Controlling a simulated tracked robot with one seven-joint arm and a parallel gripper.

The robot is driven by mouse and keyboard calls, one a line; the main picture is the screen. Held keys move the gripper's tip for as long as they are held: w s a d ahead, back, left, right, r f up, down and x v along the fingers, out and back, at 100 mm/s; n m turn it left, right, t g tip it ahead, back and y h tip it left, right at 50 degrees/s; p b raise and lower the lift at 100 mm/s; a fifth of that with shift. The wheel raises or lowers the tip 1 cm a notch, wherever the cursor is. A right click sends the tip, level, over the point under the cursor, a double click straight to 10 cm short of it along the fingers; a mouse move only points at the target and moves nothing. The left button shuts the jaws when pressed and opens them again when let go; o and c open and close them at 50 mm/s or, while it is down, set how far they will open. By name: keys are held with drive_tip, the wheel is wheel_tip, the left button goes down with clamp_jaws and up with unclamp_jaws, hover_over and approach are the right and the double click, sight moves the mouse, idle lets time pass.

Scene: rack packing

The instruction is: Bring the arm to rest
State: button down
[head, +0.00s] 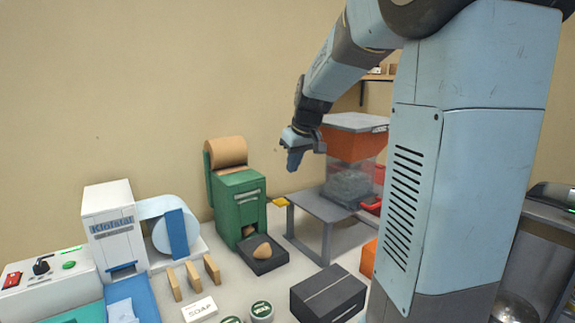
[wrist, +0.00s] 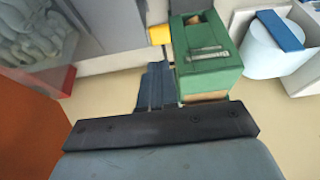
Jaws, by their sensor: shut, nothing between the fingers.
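My gripper (head: 294,162) hangs in the air at the end of my raised arm, right of and a little above the green dispenser (head: 238,200) in the head view. Its fingers are shut and hold nothing. In the wrist view the closed blue fingers (wrist: 154,85) show beside the green dispenser (wrist: 205,55), with no contact that I can make out. My arm reaches from the upper right of the head view, and my column hides part of the scene there.
A grey stand (head: 325,207) carries an orange-topped clear bin (head: 350,185). A dark box (head: 327,295), green tins (head: 261,311) and a soap box (head: 199,308) are in front. The air left of my gripper is clear.

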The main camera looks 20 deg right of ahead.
drive_tip(key=s+a+m, duration=0.1)
drive_tip(key=s+a, duration=0.2)
drive_tip(key=s, duration=1)
drive_tip(key=s+a+m+t+h, duration=0.1)
drive_tip(key=s+a, duration=0.3)
drive_tip(key=s, duration=1)
drive_tip(key=shift+a+f+m, duration=0.25)
drive_tip(key=shift+f+m, duration=0.05)
drive_tip(key=shift+f, duration=0.05)
idle(3.3)
